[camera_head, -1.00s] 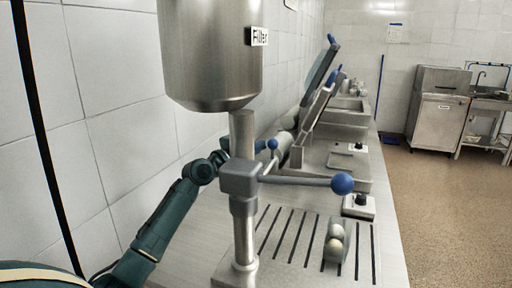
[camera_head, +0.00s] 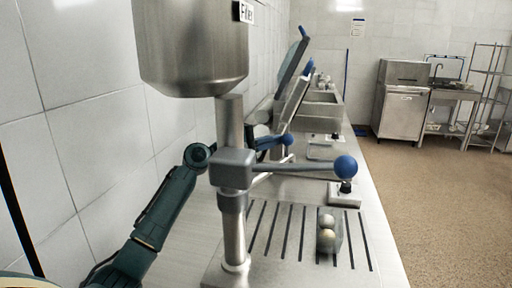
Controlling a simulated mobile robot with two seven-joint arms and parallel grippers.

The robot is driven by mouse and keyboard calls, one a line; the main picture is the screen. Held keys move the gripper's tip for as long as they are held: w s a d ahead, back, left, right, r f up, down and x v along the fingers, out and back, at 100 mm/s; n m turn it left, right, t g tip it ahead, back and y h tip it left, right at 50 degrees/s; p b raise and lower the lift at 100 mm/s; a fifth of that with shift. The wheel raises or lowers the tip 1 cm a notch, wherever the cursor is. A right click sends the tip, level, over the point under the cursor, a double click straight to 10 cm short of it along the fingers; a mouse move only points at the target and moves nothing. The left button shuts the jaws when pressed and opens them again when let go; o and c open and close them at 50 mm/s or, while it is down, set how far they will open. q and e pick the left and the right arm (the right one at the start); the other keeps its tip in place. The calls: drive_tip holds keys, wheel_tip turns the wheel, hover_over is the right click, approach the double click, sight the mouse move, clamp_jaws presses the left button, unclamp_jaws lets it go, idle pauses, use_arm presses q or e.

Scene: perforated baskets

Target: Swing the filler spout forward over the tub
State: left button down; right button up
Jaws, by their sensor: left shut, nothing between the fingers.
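The filler is a steel hopper (camera_head: 192,45) on a column with a grey collar (camera_head: 232,168). A metal arm with a blue ball end (camera_head: 346,167) reaches right from the collar; I cannot tell whether this is the spout. A small grey tub (camera_head: 328,240) holding two pale round items sits on the slotted counter, right of the column. My left arm comes in from the lower left and passes behind the column. My left gripper (camera_head: 270,142) is mostly hidden there, shut and empty, close to a second blue knob (camera_head: 287,139); contact is unclear. My right gripper is not in view.
The steel counter (camera_head: 376,268) runs away from me along the tiled wall. Behind the filler stand a control box (camera_head: 344,196), a machine with a raised lid (camera_head: 294,55) and a sink. A cabinet (camera_head: 400,110) and shelves stand across the open floor at right.

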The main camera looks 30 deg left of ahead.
use_arm(q)
drive_tip(key=s+d+m+g+h+b, duration=0.1)
drive_tip(key=s+d+m+g+h, duration=0.2)
drive_tip(key=d+m+g+h, duration=0.4)
drive_tip(key=d+g, duration=0.2)
drive_tip(key=d, duration=0.3)
drive_tip(key=shift+d+m+g, duration=0.15)
drive_tip(key=shift+m+g, duration=0.15)
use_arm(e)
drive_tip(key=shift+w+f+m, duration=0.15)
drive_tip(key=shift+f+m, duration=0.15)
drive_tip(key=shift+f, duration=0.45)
use_arm(q)
drive_tip(key=shift+s+d+f, duration=0.1)
drive_tip(key=shift+f, duration=0.05)
